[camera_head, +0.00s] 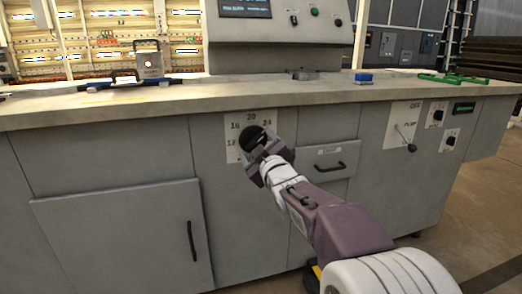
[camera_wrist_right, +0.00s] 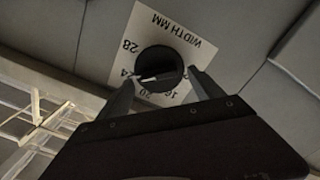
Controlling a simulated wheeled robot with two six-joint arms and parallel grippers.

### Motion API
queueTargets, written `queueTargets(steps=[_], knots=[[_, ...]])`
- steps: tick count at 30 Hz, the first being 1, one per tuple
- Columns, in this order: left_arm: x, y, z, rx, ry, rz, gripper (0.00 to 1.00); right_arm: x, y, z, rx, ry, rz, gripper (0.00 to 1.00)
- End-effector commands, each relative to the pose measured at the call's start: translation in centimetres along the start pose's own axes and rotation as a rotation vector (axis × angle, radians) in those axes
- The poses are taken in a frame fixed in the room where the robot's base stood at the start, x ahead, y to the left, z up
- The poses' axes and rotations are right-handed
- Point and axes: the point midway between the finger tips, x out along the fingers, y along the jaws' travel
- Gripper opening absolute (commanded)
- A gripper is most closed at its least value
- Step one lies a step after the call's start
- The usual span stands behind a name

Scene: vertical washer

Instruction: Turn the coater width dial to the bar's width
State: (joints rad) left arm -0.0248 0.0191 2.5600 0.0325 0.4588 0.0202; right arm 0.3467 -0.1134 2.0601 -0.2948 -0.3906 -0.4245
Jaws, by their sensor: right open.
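The black round width dial (camera_head: 252,137) sits on a white scale plate (camera_head: 235,122) on the machine's grey front; 12, 16, 20 and 24 are readable there. In the right wrist view the dial (camera_wrist_right: 160,69) is seen upside down, and its white pointer mark lies close to the 24 side. My right gripper (camera_head: 258,150) is open at the dial, with its fingers (camera_wrist_right: 160,78) on either side of it. I cannot tell whether they touch it. I cannot make out for certain which object is the bar. My left gripper is not in view.
A drawer (camera_head: 326,161) with a black handle is right of the dial, and a cabinet door (camera_head: 125,245) is at lower left. A lever (camera_head: 405,139) stands out farther right. The counter (camera_head: 190,100) holds a blue block (camera_head: 364,77) and green pieces (camera_head: 452,79).

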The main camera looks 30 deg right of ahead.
Motion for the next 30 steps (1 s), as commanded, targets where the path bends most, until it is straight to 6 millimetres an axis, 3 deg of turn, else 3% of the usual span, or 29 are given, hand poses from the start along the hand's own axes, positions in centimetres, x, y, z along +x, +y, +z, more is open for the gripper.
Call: queueTargets(steps=[7,10,15,30], knots=[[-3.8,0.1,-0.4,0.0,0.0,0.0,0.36,-5.9,0.6,-0.7,0.0,-0.003,-0.002,0.76],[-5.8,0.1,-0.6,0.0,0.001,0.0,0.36,-6.5,0.5,-0.7,0.001,-0.004,-0.006,0.76],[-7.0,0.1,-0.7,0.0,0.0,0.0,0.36,-7.5,0.2,-0.3,0.001,-0.002,-0.003,0.76],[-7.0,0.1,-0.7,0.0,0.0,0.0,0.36,-7.7,0.0,0.0,0.0,-0.001,-0.001,0.76]])
